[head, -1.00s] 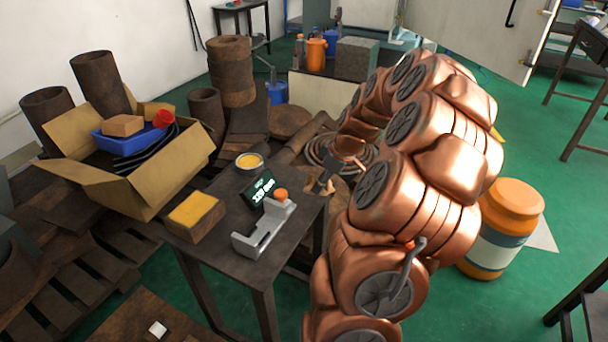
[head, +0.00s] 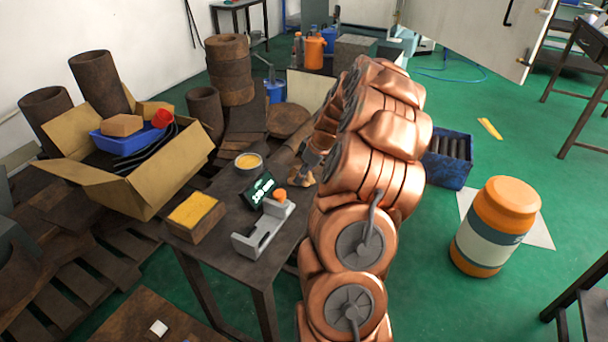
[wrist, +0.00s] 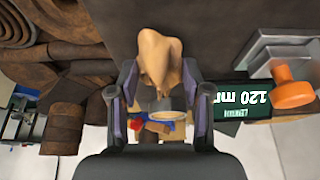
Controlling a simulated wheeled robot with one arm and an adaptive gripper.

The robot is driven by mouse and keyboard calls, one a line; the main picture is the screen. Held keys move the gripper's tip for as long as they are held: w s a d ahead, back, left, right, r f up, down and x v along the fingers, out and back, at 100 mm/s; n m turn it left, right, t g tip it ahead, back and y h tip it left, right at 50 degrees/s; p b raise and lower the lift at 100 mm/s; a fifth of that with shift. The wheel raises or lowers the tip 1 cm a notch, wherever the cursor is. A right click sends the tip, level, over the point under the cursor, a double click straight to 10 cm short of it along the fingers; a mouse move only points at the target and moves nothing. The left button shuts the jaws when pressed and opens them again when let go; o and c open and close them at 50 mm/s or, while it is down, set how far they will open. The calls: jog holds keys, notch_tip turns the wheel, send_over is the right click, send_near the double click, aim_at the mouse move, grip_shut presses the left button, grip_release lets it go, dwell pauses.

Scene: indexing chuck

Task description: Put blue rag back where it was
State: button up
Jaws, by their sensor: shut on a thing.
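My gripper (wrist: 158,78) is shut on a crumpled tan, cloth-like thing (wrist: 160,55) in the wrist view. In the head view that tan thing (head: 302,179) shows small below my wrist, at the right end of the dark table (head: 222,268); whether it touches the tabletop I cannot tell. I see no blue rag in either view; the held thing looks tan. My arm hides part of the floor behind it.
The table holds a grey fixture with an orange knob (head: 263,230), a dark display reading 120 mm (head: 258,190), a yellow-topped block (head: 194,215) and a round tin (head: 248,163). A cardboard box (head: 120,190) stands left. An orange drum (head: 495,225) and blue crate (head: 447,180) stand right.

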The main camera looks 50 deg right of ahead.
jog(key=shift+f, duration=0.45)
jog(key=shift+f, duration=0.15)
jog(key=o, duration=1.2)
jog(key=shift+c, duration=0.2)
